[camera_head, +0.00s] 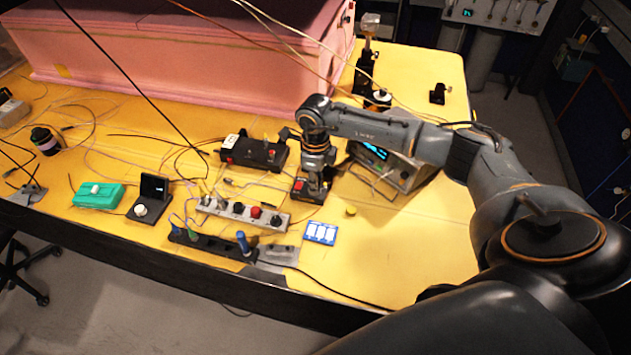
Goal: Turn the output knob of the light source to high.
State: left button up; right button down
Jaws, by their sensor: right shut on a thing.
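My right gripper (314,178) points down over the table, with its wrist above it. Directly under it is a small black box with a red mark (303,192), which looks like the light source. The gripper is shut at the top of this box, on what looks like its output knob. The fingers hide the knob, so I cannot see its setting. My left gripper is not in view.
A black box with a red switch (249,152) stands left of the gripper. An instrument with a cyan display (408,172) stands to the right, behind my forearm. A grey strip of knobs (238,211) and a blue block (320,233) lie in front. Loose cables cross the table.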

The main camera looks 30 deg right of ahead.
jog(key=shift+m+b, duration=0.3)
jog(key=shift+m, duration=0.1)
jog(key=m+b, duration=0.2)
jog(key=m, duration=0.1)
jog(key=shift+d+f+m, duration=0.1)
jog(key=shift+m, duration=0.2)
jog(key=m+b, duration=0.1)
jog(key=m, duration=0.2)
jog(key=shift+w, duration=0.1)
jog(key=shift+m+b, duration=0.6)
jog(key=shift+m, duration=0.7)
jog(key=shift+r, duration=0.2)
jog(key=c, duration=1.2)
grip_release()
